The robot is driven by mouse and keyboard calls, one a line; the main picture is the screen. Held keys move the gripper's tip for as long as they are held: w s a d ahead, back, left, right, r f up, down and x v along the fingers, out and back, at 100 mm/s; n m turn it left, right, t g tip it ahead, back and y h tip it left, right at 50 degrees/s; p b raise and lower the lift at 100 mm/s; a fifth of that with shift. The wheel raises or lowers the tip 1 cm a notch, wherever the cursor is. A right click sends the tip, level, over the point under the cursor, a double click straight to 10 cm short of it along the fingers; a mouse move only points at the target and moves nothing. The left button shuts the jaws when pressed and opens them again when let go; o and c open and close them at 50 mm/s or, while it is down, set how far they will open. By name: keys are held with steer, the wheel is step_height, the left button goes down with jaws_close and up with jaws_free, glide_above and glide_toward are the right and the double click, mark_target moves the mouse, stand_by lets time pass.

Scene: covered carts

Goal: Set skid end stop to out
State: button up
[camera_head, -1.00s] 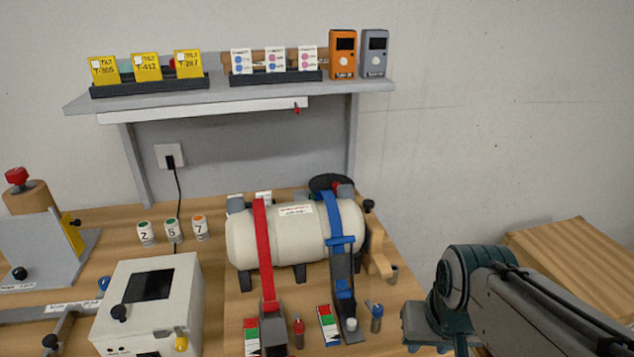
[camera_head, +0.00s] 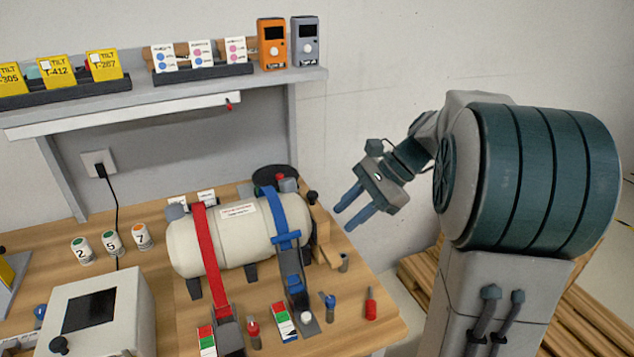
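A cream cylindrical tank (camera_head: 225,245) lies on its skid on the wooden bench, crossed by a red strap (camera_head: 207,255) and a blue strap (camera_head: 277,210). At its right end stands a wooden end piece (camera_head: 322,235) with a black knob (camera_head: 312,197) by its top; this looks like the skid end stop, but its setting cannot be told. My gripper (camera_head: 341,218) is open and empty, its two blue fingers apart and pointing down-left. In the picture it is just right of the end piece; no contact is visible.
A red-handled tool (camera_head: 371,304) stands near the bench's right edge. A small grey peg (camera_head: 344,262) is by the end piece. A shelf (camera_head: 180,98) with cards and two handheld devices overhangs the back. Wooden pallets (camera_head: 570,330) lie at right.

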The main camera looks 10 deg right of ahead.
mark_target(316, 193)
steer(key=w+d+r+m+t+y+p, duration=0.1)
steer(key=w+d+r+m+t+y, duration=0.15)
steer(key=w+d+m+y, duration=0.5)
steer(key=w+a+f, duration=0.1)
steer(key=a, duration=0.2)
steer(key=w+a+f+n+h, duration=0.1)
steer(key=a+f, duration=0.1)
steer(key=a, duration=0.2)
steer(key=w+a+f+h+p, duration=0.1)
steer(key=a+f, duration=0.1)
steer(key=a, duration=0.1)
steer(key=shift+w+a+n+h, duration=0.25)
steer(key=shift+w+a+n, duration=0.05)
steer(key=shift+a+n, duration=0.05)
